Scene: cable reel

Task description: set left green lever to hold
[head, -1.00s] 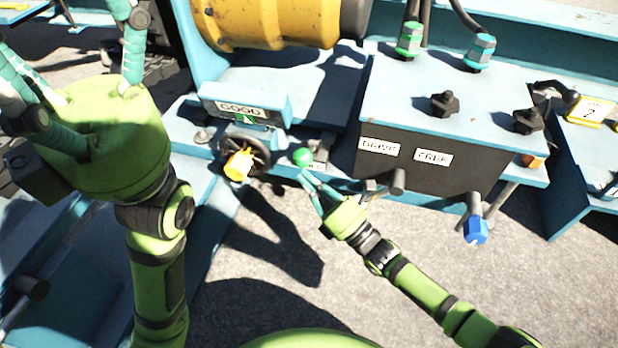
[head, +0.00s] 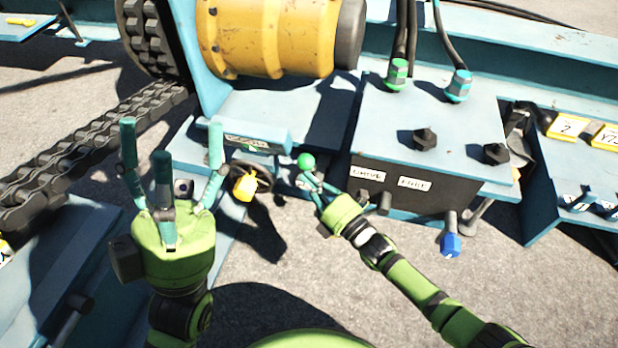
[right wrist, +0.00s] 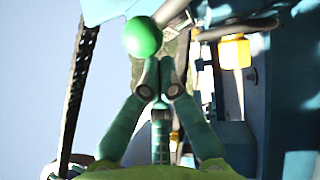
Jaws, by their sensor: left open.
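The left green lever shows as a round green knob (head: 306,162) at the left of the dark control box; it also shows in the right wrist view (right wrist: 141,37). My right gripper (head: 314,186) is right below the knob in the head view. In the right wrist view its fingers (right wrist: 160,75) lie close together just short of the knob. Whether they touch the lever is unclear, and its stem is largely hidden. My left gripper (head: 173,165) is open and empty at the left, fingers pointing up.
The control box (head: 425,190) carries DRIVE and FREE labels. A yellow-knobbed handwheel (head: 245,187) is left of the green knob, and a blue-knobbed lever (head: 450,243) is to the right. A yellow drum (head: 265,38) is behind. A chain (head: 85,150) runs at left. Bare ground lies in front.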

